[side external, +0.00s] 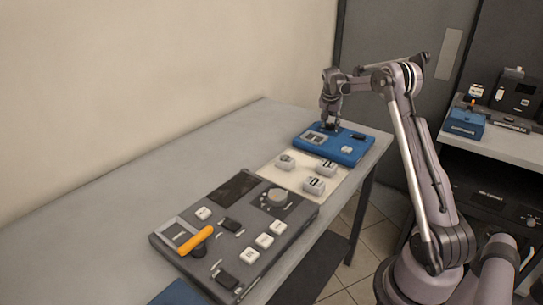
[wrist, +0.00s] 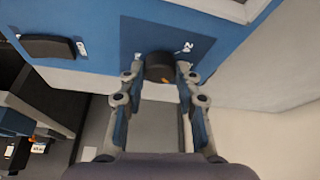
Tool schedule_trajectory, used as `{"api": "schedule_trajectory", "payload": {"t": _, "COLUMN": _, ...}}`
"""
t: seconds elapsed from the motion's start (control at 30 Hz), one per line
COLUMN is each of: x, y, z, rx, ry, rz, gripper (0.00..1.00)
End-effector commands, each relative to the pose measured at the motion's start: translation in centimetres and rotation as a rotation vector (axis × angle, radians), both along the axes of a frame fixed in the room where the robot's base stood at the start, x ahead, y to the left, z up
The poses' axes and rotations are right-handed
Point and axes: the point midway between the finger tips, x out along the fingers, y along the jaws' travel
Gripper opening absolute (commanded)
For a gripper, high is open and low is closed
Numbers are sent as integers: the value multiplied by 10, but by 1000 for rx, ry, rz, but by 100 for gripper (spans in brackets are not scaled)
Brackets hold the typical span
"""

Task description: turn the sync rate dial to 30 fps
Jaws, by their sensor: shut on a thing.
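The sync rate dial (wrist: 160,68) is a small dark round knob with an orange mark on the blue box (wrist: 215,25). White markings stand around it, one at its upper right; I cannot read them surely. My gripper (wrist: 160,74) is shut on the dial, one finger on each side. In the side external view my gripper (side external: 331,122) reaches down onto the blue box (side external: 348,155) at the table's far end, and the dial is hidden there beneath the fingers. I cannot tell which rate the dial points to.
The blue box also bears a dark switch (wrist: 48,46) and a pale-framed display (side external: 316,138). A white mat (side external: 270,175) with several grey blocks lies nearer. A large dark console (side external: 255,215) with an orange lever (side external: 196,240) fills the near end. The table's left side is clear.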

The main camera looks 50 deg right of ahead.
Motion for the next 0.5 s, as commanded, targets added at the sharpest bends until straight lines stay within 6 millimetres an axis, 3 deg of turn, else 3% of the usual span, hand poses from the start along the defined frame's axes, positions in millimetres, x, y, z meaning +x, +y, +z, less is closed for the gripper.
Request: {"api": "schedule_trajectory", "payload": {"t": 0.5, "x": 1, "y": 1, "z": -1, "rx": 3, "ry": 0, "rz": -111, "gripper": 2}}
